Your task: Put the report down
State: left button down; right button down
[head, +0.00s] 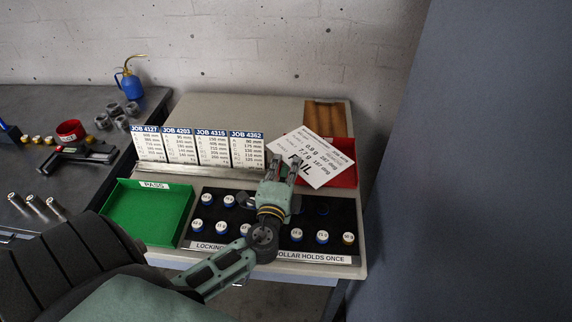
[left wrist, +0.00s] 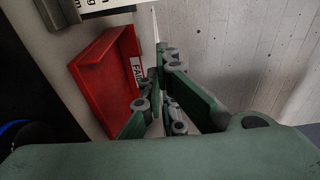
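The report (head: 318,160) is a white card printed with FAIL and lines of grams and degrees. In the head view it is tilted over the red FAIL tray (head: 346,178) and hides most of it. My left gripper (head: 284,162) is shut on the report's lower left edge. In the left wrist view the card shows edge-on as a thin pale strip (left wrist: 155,25) between the fingers, beside the red tray (left wrist: 104,82). The card seems to be above the tray; the exact gap cannot be told. My right gripper is not in view.
A green PASS tray (head: 152,236) stands at the left of the bench. Several job cards (head: 197,147) stand upright behind a black insert (head: 330,222) with round weights. A brown wooden block (head: 325,117) lies behind the report. A grey panel (head: 480,200) bounds the right side.

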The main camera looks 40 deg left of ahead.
pick_arm(q)
jog(key=shift+f+b, duration=0.35)
jog(key=shift+f, duration=0.05)
jog(key=shift+r, duration=0.1)
jog(key=c, duration=2)
grip_release()
jog(key=shift+r+p, duration=0.7)
jog(key=shift+p, duration=0.2)
jog(key=b+v, duration=0.1)
jog(key=v, duration=0.4)
jog(key=b+v, duration=0.2)
jog(key=v, duration=0.4)
jog(key=shift+d+f, duration=0.1)
jog(key=shift+f, duration=0.1)
jog(key=shift+s+d+r, duration=0.15)
jog(key=shift+s+d, duration=0.05)
jog(key=shift+s, duration=0.25)
